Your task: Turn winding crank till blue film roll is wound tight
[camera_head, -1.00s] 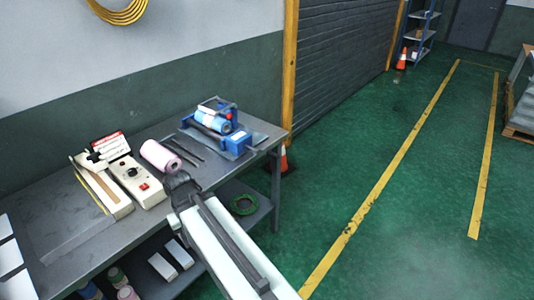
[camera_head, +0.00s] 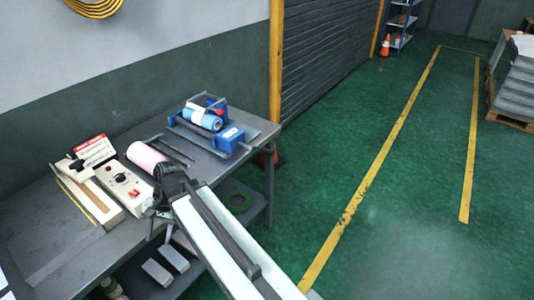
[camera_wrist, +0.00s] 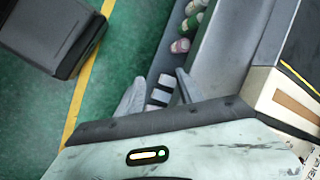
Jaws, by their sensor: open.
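The blue film roll (camera_head: 203,118) sits in a blue winding stand (camera_head: 229,138) at the right end of the workbench in the head view. A small red part (camera_head: 221,112) shows beside the roll; I cannot make out a crank for sure. My gripper (camera_head: 152,212) is at the bench's front edge, left of and nearer than the stand, apart from it. In the wrist view my gripper (camera_wrist: 160,92) has its two fingers spread with nothing between them. The stand and roll are not in the wrist view.
Dark rods lie between pink roll and stand. Lower shelf holds rolls and boxes. Green floor (camera_head: 330,160) right is open.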

